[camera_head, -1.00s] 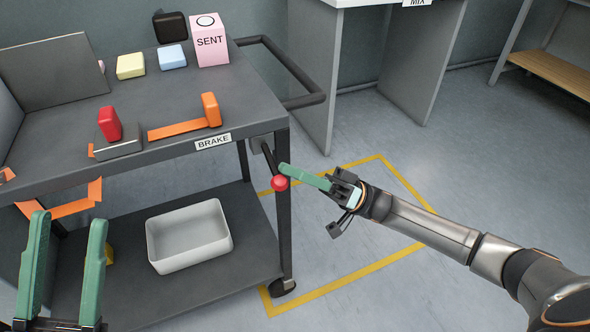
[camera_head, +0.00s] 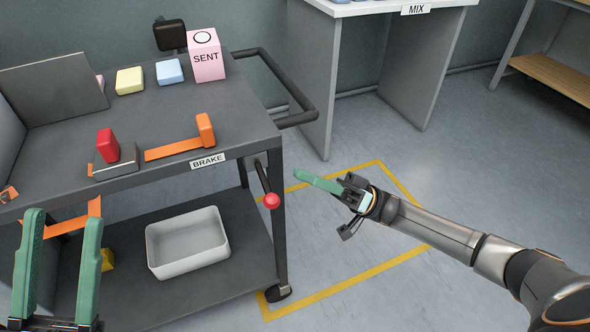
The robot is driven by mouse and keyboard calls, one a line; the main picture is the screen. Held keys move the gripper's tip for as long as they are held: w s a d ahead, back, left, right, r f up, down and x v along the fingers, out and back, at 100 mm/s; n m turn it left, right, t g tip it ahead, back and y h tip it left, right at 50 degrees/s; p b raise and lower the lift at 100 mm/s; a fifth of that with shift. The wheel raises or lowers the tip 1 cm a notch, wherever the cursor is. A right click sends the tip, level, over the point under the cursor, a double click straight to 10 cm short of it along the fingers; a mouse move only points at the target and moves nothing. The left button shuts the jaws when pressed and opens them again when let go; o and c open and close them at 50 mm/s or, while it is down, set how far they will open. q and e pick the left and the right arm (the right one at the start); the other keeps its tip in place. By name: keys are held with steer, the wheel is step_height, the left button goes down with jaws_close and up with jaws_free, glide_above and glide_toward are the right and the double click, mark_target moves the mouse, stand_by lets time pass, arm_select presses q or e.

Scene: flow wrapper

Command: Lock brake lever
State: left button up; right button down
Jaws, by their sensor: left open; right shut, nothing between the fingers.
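The brake lever (camera_head: 264,180) is a short dark rod with a red ball knob (camera_head: 271,201), at the cart's right front corner below the BRAKE label (camera_head: 207,161). It hangs slanting down to the right. My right gripper (camera_head: 303,178) has green fingers, shut and empty, pointing left. Its tips are a little to the right of the knob, with a gap in the picture. My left gripper (camera_head: 60,268) is at the lower left, its two green fingers apart and empty, in front of the cart.
The grey cart's top (camera_head: 240,125) carries a red block (camera_head: 108,146), an orange block (camera_head: 205,132), a pink SENT box (camera_head: 206,57) and yellow and blue blocks. A white bin (camera_head: 188,242) sits on the lower shelf. Yellow floor tape (camera_head: 345,288) outlines an area under my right arm.

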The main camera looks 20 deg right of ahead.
steer(key=v, duration=0.3)
steer(key=w+v, duration=0.1)
steer(key=v, duration=0.1)
steer(key=shift+s+d+f, duration=0.1)
steer(key=shift+d+f, duration=0.2)
steer(key=shift+f, duration=0.15)
